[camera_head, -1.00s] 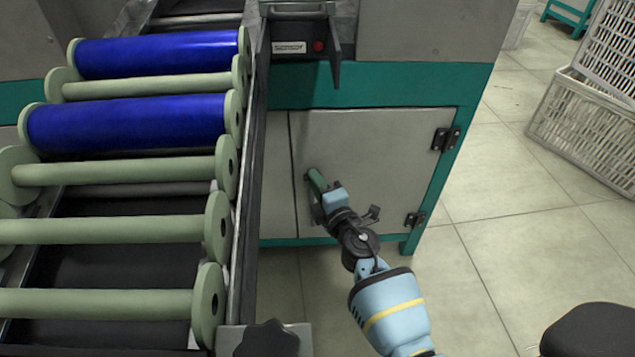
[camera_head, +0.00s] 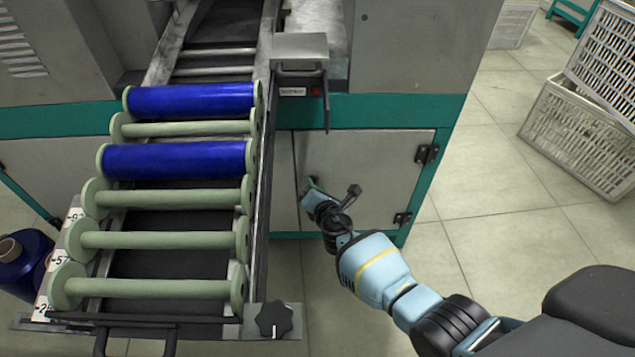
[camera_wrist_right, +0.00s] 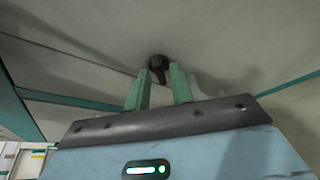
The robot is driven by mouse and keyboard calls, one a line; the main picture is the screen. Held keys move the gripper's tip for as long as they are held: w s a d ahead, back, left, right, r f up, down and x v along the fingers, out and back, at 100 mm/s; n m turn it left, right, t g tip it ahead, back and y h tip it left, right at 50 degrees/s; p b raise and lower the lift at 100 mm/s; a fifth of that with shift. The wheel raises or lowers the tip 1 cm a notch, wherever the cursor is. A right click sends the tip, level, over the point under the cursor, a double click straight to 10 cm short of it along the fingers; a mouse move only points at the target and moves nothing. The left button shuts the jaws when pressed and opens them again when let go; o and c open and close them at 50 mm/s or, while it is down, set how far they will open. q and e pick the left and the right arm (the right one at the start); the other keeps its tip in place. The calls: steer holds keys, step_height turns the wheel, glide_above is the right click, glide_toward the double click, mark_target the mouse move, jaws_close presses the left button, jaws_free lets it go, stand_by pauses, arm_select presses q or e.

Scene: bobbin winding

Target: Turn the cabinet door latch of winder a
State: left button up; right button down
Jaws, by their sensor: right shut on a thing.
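The grey cabinet door (camera_head: 385,160) of the winder is closed, in a teal frame with black hinges on its right side. My right gripper (camera_head: 312,186) is at the door's left edge. In the right wrist view a small black latch (camera_wrist_right: 158,66) stands out from the door panel, between the tips of the two green fingers. My right gripper (camera_wrist_right: 160,82) is shut on this latch. In the head view the gripper hides the latch, so I cannot tell its angle there. My left gripper is not in view.
A rack (camera_head: 262,190) with blue rolls (camera_head: 190,160) and bare pale green bobbins (camera_head: 165,240) stands left of the door. A black star knob (camera_head: 274,319) is at its near end. White crates (camera_head: 580,135) stand at the right. The tiled floor between is open.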

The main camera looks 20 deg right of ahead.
steer(key=n, duration=0.1)
steer(key=n+g+h+p, duration=0.1)
steer(key=shift+w+r+n, duration=0.2)
steer(key=shift+r+n, duration=0.1)
steer(key=shift+r, duration=0.1)
steer(key=shift+a+n+g+h+p, duration=0.15)
steer(key=shift+n+g+h+p, duration=0.2)
steer(key=shift+n+h, duration=0.4)
steer(key=shift+w+n+h, duration=0.1)
steer(key=shift+n+h, duration=0.15)
steer(key=shift+n, duration=0.4)
steer(key=c, duration=1.6)
jaws_free()
steer(key=shift+o, duration=0.4)
steer(key=shift+a+f, duration=0.1)
steer(key=shift+f, duration=0.1)
